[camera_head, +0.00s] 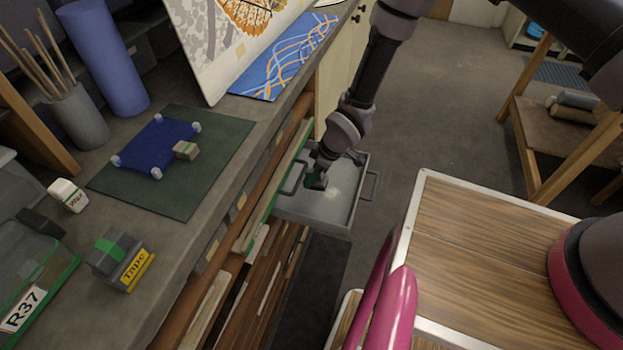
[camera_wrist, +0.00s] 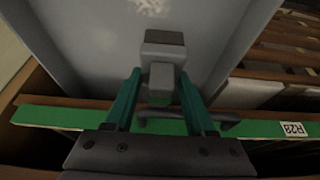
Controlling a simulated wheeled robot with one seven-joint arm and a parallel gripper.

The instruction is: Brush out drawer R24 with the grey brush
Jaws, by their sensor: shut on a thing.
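My gripper (camera_head: 316,181) is down at the open grey drawer (camera_head: 368,162) beside the bench. In the wrist view its two green fingers (camera_wrist: 160,85) are shut on a grey blocky thing, seemingly the grey brush (camera_wrist: 164,42). The brush is over the drawer's grey floor (camera_wrist: 100,40); whether its bristles touch the floor cannot be told. A pale speckled patch (camera_head: 337,195) lies on the drawer floor, and it also shows at the top of the wrist view (camera_wrist: 150,6). The open drawer's own label does not show.
A green-edged drawer front with a label like R23 (camera_wrist: 292,129) and a dark handle (camera_wrist: 185,115) lie close to my gripper. The bench (camera_head: 160,255) holds a green mat (camera_head: 200,195), a tape block (camera_head: 115,258) and bin R37 (camera_head: 30,305). Floor beyond the drawer is clear.

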